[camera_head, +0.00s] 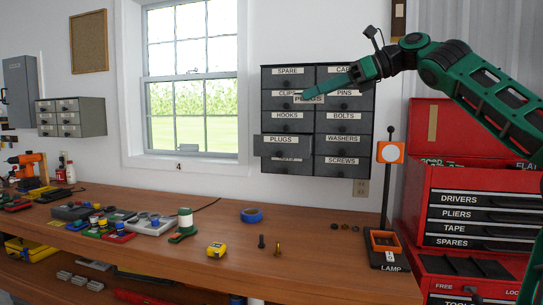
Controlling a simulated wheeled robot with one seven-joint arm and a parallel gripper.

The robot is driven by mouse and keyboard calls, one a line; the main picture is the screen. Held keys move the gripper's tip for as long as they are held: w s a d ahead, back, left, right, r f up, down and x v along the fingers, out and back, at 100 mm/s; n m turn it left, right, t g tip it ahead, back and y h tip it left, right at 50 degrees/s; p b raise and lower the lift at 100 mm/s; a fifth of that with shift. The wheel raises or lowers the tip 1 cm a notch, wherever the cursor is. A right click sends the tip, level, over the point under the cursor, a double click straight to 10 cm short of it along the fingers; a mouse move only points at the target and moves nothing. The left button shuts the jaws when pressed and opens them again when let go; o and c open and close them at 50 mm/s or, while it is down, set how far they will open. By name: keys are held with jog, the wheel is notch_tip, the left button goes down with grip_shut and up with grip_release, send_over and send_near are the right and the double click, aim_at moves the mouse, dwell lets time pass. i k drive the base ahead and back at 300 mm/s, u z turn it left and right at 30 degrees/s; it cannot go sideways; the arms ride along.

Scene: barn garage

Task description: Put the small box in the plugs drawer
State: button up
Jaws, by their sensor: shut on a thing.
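My gripper (318,95) reaches in from the upper right, in front of the CLIPS and PINS drawers of the dark wall cabinet. It is shut on a small box (308,98) with a tilted PLUGS label. Little of the box shows beyond the label, and its outline blends with the cabinet behind. The plugs drawer (283,146) is in the left column, below HOOKS. It sticks out from the cabinet front and partly hides the label of the drawer below. Its inside cannot be seen. The box is above the plugs drawer and apart from it.
The other cabinet drawers, such as WASHERS (343,144), look shut. A lamp stand (387,200) rises right of the cabinet, beside a red tool chest (470,200). The wooden bench (330,265) below holds blue tape (251,215), a yellow tape measure (216,250) and small hardware.

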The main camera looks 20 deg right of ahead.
aim_at(288, 155)
jog(key=z, duration=0.05)
jog(key=i, duration=1)
